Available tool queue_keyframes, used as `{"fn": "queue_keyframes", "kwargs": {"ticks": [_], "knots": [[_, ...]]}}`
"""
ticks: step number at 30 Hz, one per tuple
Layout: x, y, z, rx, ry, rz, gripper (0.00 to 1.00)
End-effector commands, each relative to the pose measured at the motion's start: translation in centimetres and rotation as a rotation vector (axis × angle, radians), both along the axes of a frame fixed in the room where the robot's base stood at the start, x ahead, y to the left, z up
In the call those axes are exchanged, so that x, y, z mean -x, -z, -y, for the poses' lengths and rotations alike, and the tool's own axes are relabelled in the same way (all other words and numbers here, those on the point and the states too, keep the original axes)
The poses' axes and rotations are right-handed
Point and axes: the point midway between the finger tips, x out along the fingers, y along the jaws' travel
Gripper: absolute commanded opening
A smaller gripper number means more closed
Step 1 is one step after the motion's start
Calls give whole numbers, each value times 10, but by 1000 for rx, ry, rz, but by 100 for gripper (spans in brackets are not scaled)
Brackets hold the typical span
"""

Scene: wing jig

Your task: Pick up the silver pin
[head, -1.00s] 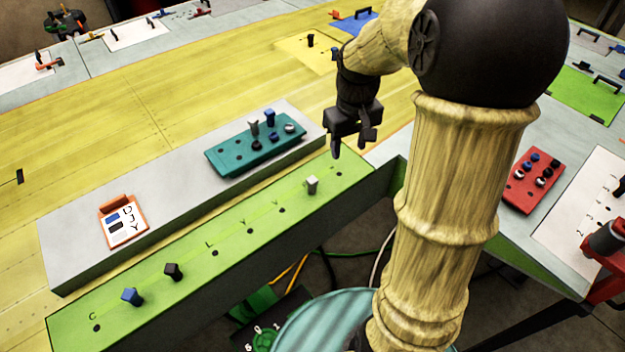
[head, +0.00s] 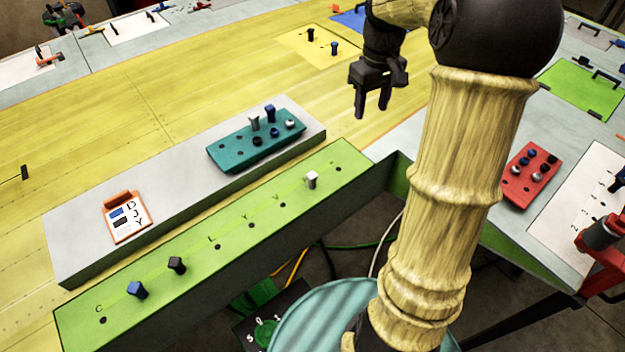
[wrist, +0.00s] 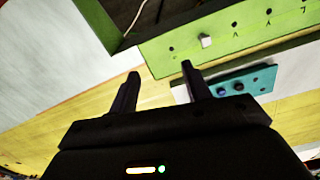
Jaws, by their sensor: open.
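A silver pin (head: 312,180) stands in a hole near the far end of the green strip (head: 190,248); it also shows in the wrist view (wrist: 206,41). My gripper (head: 372,110) is open and empty, raised above the yellow panel, up and to the right of the strip's silver pin. In the wrist view, the fingers (wrist: 160,72) are apart with nothing between them.
The teal tray sits on a grey raised block (head: 75,245) with an orange-framed card (head: 127,222). A blue pin (head: 137,290) and a black pin (head: 177,265) stand at the strip's near end. A red tray (head: 517,190) lies on the right table.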

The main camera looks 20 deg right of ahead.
Motion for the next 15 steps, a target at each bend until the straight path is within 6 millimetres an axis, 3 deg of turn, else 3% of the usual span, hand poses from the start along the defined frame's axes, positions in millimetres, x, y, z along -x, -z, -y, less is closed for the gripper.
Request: {"fn": "queue_keyframes", "kwargs": {"ticks": [8,15], "knots": [[2,5,-5,3,2,4,48],[29,48,-49,18,41,51,48]]}}
